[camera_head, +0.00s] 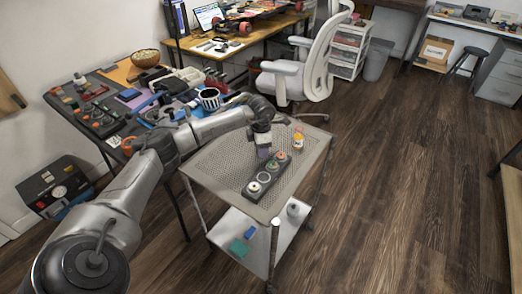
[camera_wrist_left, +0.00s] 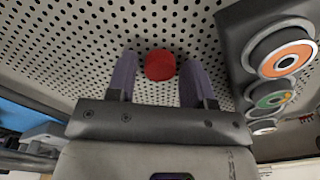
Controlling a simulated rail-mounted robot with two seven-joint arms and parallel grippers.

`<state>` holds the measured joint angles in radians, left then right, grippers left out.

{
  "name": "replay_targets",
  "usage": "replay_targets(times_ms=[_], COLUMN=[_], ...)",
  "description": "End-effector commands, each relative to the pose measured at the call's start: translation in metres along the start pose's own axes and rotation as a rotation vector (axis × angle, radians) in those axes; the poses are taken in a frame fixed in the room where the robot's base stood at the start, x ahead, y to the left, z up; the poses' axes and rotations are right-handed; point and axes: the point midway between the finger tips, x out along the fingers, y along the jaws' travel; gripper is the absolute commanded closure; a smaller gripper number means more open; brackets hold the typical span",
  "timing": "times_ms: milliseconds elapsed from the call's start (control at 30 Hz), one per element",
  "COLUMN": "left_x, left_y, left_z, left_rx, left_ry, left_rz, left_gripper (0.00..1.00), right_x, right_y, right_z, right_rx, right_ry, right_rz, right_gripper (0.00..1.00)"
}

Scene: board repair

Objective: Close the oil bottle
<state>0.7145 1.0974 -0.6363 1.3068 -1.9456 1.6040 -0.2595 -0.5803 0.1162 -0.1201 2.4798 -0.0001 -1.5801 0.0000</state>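The oil bottle (camera_head: 298,142) stands upright on the perforated top of the cart, to the right of my left gripper; it looks small, yellowish and pale with an orange-red upper part. My left gripper (camera_head: 263,153) points down over the cart top. In the left wrist view, a round red cap (camera_wrist_left: 160,65) lies on the perforated surface between the two purple fingers of the left gripper (camera_wrist_left: 158,80). The fingers are apart, with a gap beside the cap on the left and very little on the right. The cap is hidden in the head view. My right gripper is not in view.
A dark holder with several round wheels (camera_head: 267,174) lies on the cart top (camera_head: 222,166) close to the left gripper; its wheels also show in the left wrist view (camera_wrist_left: 285,58). A cluttered workbench (camera_head: 112,150) is to the left. A grey chair (camera_head: 312,65) stands behind the cart.

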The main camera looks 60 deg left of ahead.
Motion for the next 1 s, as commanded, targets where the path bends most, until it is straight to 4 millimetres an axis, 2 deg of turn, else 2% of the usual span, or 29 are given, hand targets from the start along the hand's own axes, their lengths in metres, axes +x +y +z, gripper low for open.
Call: replay_targets(times_ms=[67,400,700,767,933,1000], left_x=[0.000,0.000,-0.006,-0.013,-0.046,-0.053], left_y=[0.000,0.000,0.000,0.000,0.001,-0.012], left_z=[0.000,0.000,0.000,0.000,0.001,0.010], left_rx=[0.000,0.000,0.000,0.000,-0.001,0.006], left_ry=[0.000,0.000,-0.001,-0.001,-0.003,-0.004], left_rz=[0.000,0.000,0.001,0.001,0.001,-0.002], left_gripper=[0.60,0.92,0.92,0.92,0.92,0.92], right_x=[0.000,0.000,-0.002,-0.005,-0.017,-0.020], right_y=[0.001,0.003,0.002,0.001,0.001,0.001], right_z=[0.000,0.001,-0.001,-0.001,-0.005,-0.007], right_rx=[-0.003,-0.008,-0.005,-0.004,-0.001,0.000], right_ry=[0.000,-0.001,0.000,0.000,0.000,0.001], right_rz=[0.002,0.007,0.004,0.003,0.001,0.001], right_gripper=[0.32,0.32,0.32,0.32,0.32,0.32])
